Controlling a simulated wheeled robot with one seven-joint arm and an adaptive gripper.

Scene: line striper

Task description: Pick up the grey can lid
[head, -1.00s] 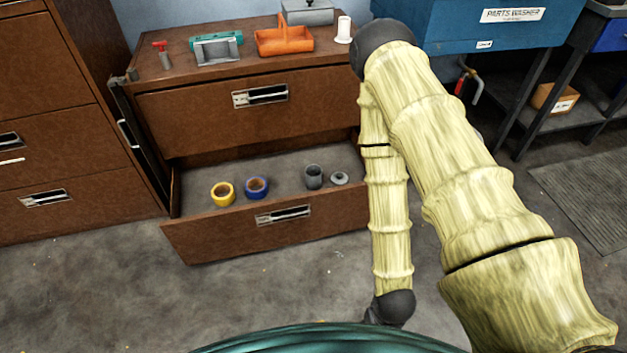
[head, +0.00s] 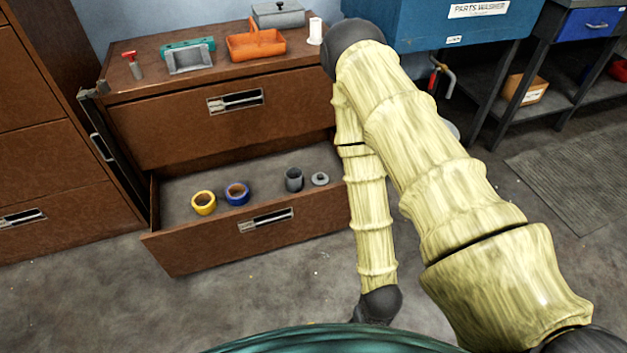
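The grey can lid (head: 320,179) is a small round disc with a raised knob. It lies in the open lower drawer (head: 270,232) of the brown cabinet, toward the drawer's right side. A grey can (head: 294,180) stands upright just left of it, apart from it. My arm, in pale yellow sleeves, fills the right half of the head view, with a dark joint low in the middle. My gripper does not show in this view.
A yellow tape roll (head: 203,203) and a blue tape roll (head: 237,194) lie left of the can. The cabinet top holds an orange caddy (head: 257,45), a white cup (head: 316,31) and other items. Clear floor (head: 260,300) lies before the drawer. A blue parts washer (head: 450,25) stands right.

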